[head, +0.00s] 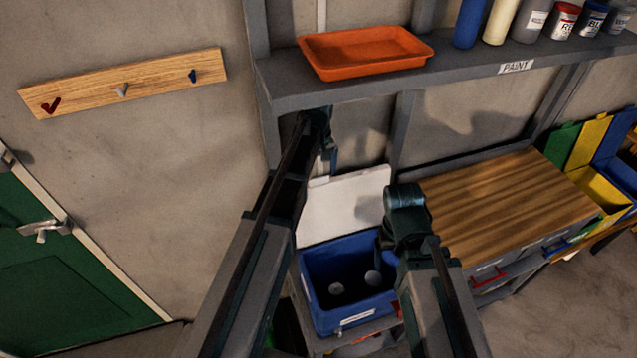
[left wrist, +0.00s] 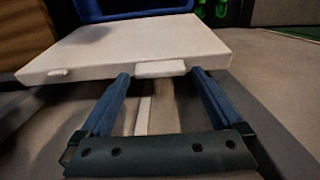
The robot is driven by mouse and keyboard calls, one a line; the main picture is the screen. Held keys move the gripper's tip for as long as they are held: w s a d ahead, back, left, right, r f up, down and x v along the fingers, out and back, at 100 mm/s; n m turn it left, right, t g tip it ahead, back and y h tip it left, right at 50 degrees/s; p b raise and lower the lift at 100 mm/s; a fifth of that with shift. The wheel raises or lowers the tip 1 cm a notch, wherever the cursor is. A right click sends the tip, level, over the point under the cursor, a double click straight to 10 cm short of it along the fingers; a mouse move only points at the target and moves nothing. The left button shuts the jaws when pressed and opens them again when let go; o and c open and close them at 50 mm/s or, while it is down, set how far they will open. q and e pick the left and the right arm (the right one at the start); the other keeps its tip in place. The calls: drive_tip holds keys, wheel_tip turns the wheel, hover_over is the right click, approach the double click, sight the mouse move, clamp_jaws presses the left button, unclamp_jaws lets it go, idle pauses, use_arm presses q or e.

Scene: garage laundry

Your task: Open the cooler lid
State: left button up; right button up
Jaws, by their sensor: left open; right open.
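The blue cooler (head: 322,318) stands below the shelf, and its white lid (head: 345,200) is raised upright at the back. The inside shows, with pale round things in it. My left gripper (head: 330,160) is at the lid's top edge. In the left wrist view its two blue fingers (left wrist: 160,76) are apart, one at each side of the small tab (left wrist: 160,68) on the white lid (left wrist: 120,50); I cannot tell whether they touch it. My right gripper (head: 385,240) is by the cooler's right rim, mostly hidden by its own wrist.
A grey shelf (head: 480,78) with an orange tray (head: 365,50) and several paint containers hangs above the cooler. A wood-topped cabinet (head: 500,205) stands close on the right. A hook board (head: 125,82) and green door (head: 70,270) are on the left.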

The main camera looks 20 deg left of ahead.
use_arm(q)
wheel_tip(320, 180, down, 2)
drive_tip(key=shift+f+b, duration=0.1)
drive_tip(key=shift+b, duration=0.5)
drive_tip(key=shift+c, duration=0.2)
